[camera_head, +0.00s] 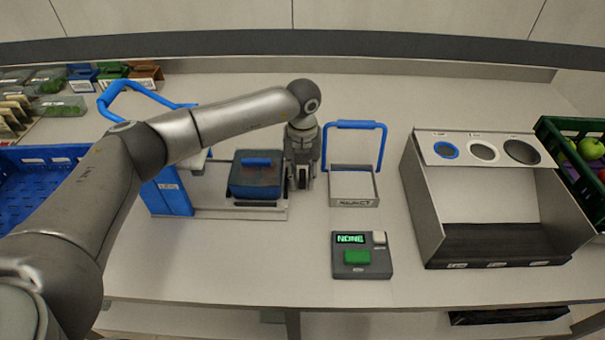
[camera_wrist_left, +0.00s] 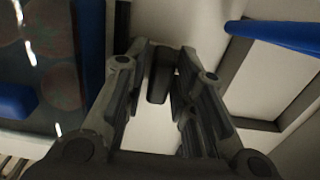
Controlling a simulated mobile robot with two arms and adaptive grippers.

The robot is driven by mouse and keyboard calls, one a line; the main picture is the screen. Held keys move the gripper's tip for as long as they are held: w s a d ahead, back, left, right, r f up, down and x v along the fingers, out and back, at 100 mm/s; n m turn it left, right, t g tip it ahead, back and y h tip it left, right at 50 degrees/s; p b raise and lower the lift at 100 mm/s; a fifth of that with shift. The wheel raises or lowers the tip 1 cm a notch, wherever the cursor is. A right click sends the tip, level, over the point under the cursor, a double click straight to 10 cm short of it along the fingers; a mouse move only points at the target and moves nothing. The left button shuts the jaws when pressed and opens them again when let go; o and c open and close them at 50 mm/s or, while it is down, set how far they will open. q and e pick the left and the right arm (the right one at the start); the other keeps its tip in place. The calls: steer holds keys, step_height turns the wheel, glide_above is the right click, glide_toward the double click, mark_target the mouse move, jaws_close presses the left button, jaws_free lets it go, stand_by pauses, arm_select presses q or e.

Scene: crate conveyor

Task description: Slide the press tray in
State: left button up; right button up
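The press (camera_head: 172,195) has a blue body and a raised blue lever, standing left of centre in the head view. A dark box with a blue handle (camera_head: 257,182) sits on the press tray (camera_head: 258,204), which sticks out to the right of the press on a pale base. The box also shows at the left edge of the left wrist view (camera_wrist_left: 50,60). My left gripper (camera_head: 303,185) points down just right of the tray. My right gripper is not in view.
A small reject bin (camera_head: 354,203) with a blue hoop stands close to the right of my gripper. A control box (camera_head: 361,257) reading "NONE" lies in front of it. A large sorting bin (camera_head: 430,215) and a green crate (camera_head: 560,150) are at right. A blue crate (camera_head: 45,155) is at left.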

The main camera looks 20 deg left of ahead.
arm_select(q)
jaws_close()
steer(key=s+a, duration=0.1)
steer(key=a, duration=0.3)
steer(key=s+a, duration=0.1)
steer(key=a, duration=0.3)
steer(key=s+a, duration=0.1)
steer(key=a, duration=0.3)
steer(key=shift+s+a, duration=0.25)
steer(key=shift+a, duration=0.05)
jaws_free()
step_height(320, 180, up, 12)
steer(key=shift+r, duration=0.1)
steer(key=shift+c, duration=0.4)
